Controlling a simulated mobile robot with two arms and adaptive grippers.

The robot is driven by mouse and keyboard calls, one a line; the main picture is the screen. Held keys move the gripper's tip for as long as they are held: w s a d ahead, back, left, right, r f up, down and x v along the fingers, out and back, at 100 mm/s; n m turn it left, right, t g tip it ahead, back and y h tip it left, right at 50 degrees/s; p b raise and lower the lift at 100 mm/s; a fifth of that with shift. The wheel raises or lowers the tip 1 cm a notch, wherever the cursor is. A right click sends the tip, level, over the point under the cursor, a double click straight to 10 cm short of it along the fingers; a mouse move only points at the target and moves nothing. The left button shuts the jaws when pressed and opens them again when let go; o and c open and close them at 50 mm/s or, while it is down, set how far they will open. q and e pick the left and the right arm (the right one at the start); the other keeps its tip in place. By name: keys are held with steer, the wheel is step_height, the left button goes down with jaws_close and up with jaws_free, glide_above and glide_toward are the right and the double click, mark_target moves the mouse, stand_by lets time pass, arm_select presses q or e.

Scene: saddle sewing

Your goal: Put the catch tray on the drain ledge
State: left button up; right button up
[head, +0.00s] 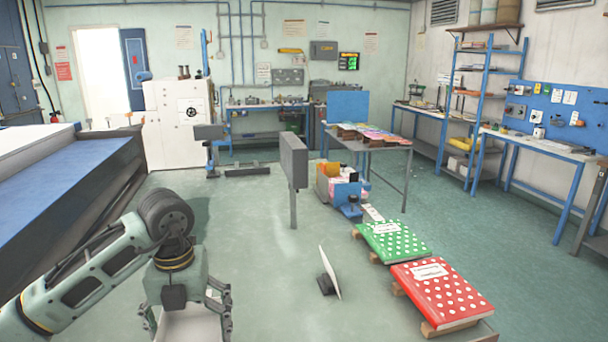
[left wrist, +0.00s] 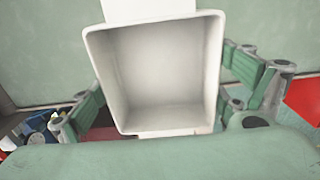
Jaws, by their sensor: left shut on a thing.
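My left gripper (head: 187,316) is at the bottom left of the head view, pointing down, with its fingers around a white catch tray (head: 190,327). The tray is cut off by the lower edge there. In the left wrist view the tray (left wrist: 158,72) is a deep, white, open-topped box, empty inside, with green fingers on both its sides. It is held above the green floor. I cannot make out which surface is the drain ledge. My right gripper is out of view.
A green dotted book (head: 393,242) and a red dotted book (head: 442,293) lie on wooden blocks at the lower right. A thin white panel (head: 331,270) stands tilted on a dark base. A grey post (head: 293,175) stands mid-floor. A blue-topped machine (head: 70,165) fills the left.

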arm_select(q)
steer(key=m, duration=0.1)
steer(key=s+m, duration=0.1)
steer(key=m, duration=0.2)
steer(key=shift+s+d+f, duration=0.1)
steer(key=shift+s+f, duration=0.15)
steer(key=shift+f, duration=0.1)
steer(key=m, duration=0.1)
steer(key=s+m, duration=0.1)
steer(key=m, duration=0.2)
steer(key=shift+s+d+f, duration=0.15)
steer(key=shift+s+f, duration=0.05)
steer(key=shift+f, duration=0.1)
steer(key=m, duration=0.2)
steer(key=s+m, duration=0.1)
steer(key=m, duration=0.1)
steer(key=s+f+m, duration=0.1)
steer(key=m, duration=0.1)
steer(key=shift+s+d+m, duration=0.2)
steer(key=shift+m, duration=0.1)
steer(key=s+f+m, duration=0.1)
steer(key=s+m, duration=0.4)
steer(key=m, duration=0.7)
steer(key=s+d+f+m, duration=0.1)
steer(key=s+m, duration=0.4)
steer(key=m, duration=0.6)
steer(key=shift+s+f+m, duration=0.25)
steer(key=shift+f+m, duration=0.15)
